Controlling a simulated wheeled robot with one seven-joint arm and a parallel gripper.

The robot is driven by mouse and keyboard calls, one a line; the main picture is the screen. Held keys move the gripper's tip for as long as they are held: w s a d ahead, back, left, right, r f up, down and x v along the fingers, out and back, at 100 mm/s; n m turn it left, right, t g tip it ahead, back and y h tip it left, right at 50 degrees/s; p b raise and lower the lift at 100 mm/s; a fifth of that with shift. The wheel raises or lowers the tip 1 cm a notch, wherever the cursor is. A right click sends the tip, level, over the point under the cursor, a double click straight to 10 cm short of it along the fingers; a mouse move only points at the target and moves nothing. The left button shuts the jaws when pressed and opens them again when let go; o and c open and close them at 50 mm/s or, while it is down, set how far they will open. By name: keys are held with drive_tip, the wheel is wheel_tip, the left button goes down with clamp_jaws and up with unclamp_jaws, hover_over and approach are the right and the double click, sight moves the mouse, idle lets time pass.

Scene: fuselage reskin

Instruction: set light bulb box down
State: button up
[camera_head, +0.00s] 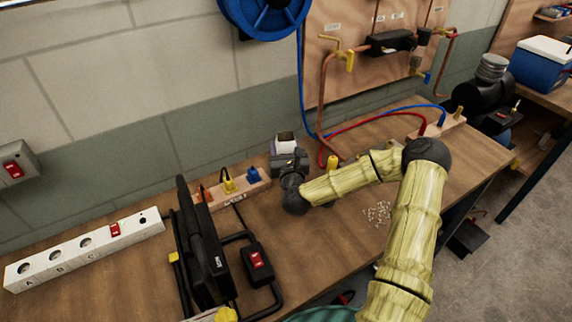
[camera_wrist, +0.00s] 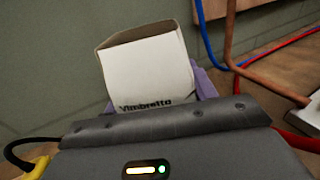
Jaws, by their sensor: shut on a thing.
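The light bulb box (camera_head: 286,146) is a small, pale, open-topped carton near the wall at the back of the workbench (camera_head: 150,266). In the wrist view the box (camera_wrist: 148,72) shows a white face with dark lettering, just beyond my gripper, with purple at its lower sides. My gripper (camera_head: 289,157) is shut on the box. The dark gripper body hides the box's lower part and my fingertips in the wrist view. I cannot tell whether the box's base touches the bench.
A wooden block with coloured plugs (camera_head: 231,190) stands left of my gripper. A yellow-topped item (camera_head: 332,162) and red and blue hoses lie to the right. Small pale bits (camera_head: 378,213) are scattered on the bench. A power strip (camera_head: 85,249) lies at the left.

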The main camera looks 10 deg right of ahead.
drive_tip(key=shift+s+f, duration=0.1)
drive_tip(key=shift+f, duration=0.75)
drive_tip(key=shift+f, duration=1.85)
drive_tip(key=shift+f, duration=0.15)
drive_tip(key=o, duration=1)
